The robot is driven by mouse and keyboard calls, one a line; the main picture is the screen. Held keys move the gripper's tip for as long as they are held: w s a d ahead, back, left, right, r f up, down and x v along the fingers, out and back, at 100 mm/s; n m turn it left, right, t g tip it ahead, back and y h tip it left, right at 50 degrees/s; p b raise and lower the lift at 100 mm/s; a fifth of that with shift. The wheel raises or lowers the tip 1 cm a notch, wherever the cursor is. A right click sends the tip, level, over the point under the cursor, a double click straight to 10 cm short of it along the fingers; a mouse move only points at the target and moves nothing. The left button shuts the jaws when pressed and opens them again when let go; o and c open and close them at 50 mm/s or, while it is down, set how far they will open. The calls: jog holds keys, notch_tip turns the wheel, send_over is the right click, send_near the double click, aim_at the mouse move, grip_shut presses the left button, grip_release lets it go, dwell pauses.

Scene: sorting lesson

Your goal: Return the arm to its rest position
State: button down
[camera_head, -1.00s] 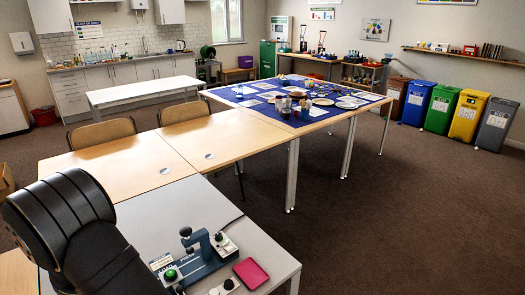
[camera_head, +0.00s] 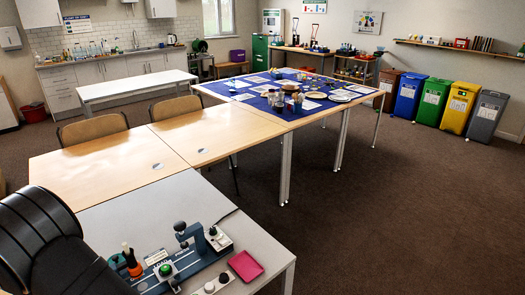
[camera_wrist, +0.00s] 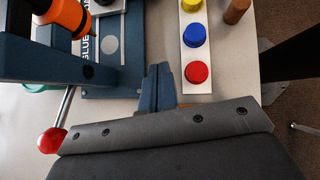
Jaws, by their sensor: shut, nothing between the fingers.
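My gripper (camera_wrist: 158,85) shows in the wrist view as two blue-grey fingers close together, shut and empty. It is above the light grey table, between a blue device base (camera_wrist: 112,75) and a white strip with yellow, blue and red round buttons (camera_wrist: 197,73). In the head view my dark arm fills the lower left corner, and the gripper itself is out of that picture.
A red ball-ended lever (camera_wrist: 52,140) is close at the wrist view's left. Wooden tables (camera_head: 105,165) beyond are clear.

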jog(key=v, duration=0.9)
jog(key=w+d+r+m+g+y, duration=0.3)
jog(key=w+r+m+g, duration=0.3)
jog(key=w+r+m, duration=0.6)
jog(key=shift+d+r+m+g+y, duration=0.3)
jog(key=shift+d+r+m, duration=0.35)
jog(key=shift+m, duration=3.45)
jog(key=shift+w+a, duration=0.1)
